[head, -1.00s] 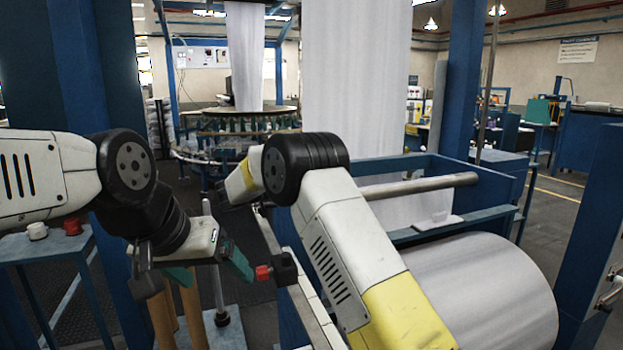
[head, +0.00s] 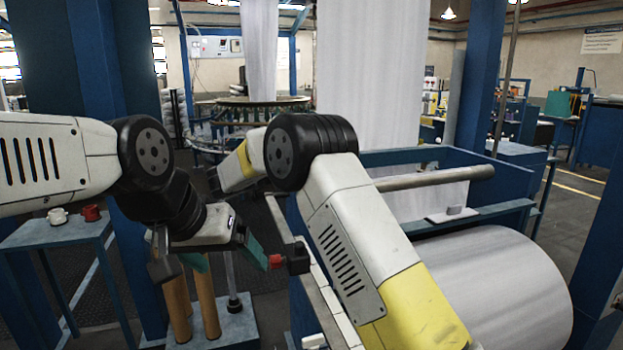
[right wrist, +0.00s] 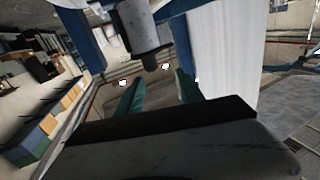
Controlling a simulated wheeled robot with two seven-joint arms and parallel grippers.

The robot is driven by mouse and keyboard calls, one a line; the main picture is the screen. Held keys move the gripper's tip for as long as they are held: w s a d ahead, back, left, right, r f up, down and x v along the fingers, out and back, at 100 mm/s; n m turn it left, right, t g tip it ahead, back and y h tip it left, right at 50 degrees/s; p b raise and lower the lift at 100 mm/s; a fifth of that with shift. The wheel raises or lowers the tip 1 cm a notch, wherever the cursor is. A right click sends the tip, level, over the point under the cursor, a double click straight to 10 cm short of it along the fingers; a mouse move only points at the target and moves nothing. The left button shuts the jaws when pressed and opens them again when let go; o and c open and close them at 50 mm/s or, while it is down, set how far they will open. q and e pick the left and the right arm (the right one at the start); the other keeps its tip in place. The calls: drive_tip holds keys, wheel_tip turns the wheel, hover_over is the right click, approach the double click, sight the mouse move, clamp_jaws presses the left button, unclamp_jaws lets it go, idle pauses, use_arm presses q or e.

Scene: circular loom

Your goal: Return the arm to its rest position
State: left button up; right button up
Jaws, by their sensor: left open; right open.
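My left gripper (head: 212,264) shows in the head view at lower left centre, with its fingers apart and nothing seen between them. It hangs from my bent left arm in front of the loom frame. My right arm bends at a black elbow in mid-picture, and its white and yellow forearm points away to the left. The right gripper's fingers are too small and hidden to judge in the head view. In the right wrist view my right gripper (right wrist: 158,95) is open, with two green fingers apart and nothing between them.
A red and black knob (head: 284,260) is close beside the left gripper's green finger. A big white fabric roll (head: 495,290) lies at the right. A side table (head: 55,233) at the left holds a white and a red cup. The circular loom (head: 250,104) stands behind.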

drive_tip(key=w+d+r+n+t+y, duration=0.1)
drive_tip(key=d+r+n+t+y, duration=0.25)
drive_tip(key=r+y, duration=0.35)
drive_tip(key=d+r+n+t+y, duration=0.2)
drive_tip(key=r+n+t+y, duration=0.15)
drive_tip(key=r+y, duration=0.4)
drive_tip(key=s+d+f+n+g+y, duration=0.1)
drive_tip(key=s+f+n+g+y, duration=0.1)
drive_tip(key=s, duration=0.7)
drive_tip(key=s+d+f+n+g+y, duration=0.2)
drive_tip(key=s+g, duration=0.1)
drive_tip(key=s, duration=0.7)
drive_tip(key=shift+n+g+y, duration=0.3)
drive_tip(key=shift+y, duration=0.05)
drive_tip(key=s+d+f+g+h, duration=0.1)
drive_tip(key=s+d+f+g, duration=0.1)
drive_tip(key=s+f, duration=0.2)
drive_tip(key=s+d+f+g+h, duration=0.1)
drive_tip(key=s+f, duration=0.4)
drive_tip(key=s, duration=0.5)
drive_tip(key=s+d+f+g, duration=0.3)
drive_tip(key=s+d+f, duration=0.2)
drive_tip(key=s, duration=0.3)
drive_tip(key=shift+d+f+h, duration=0.2)
drive_tip(key=shift+f+h, duration=0.05)
drive_tip(key=shift+h, duration=0.15)
drive_tip(key=shift+c, duration=0.3)
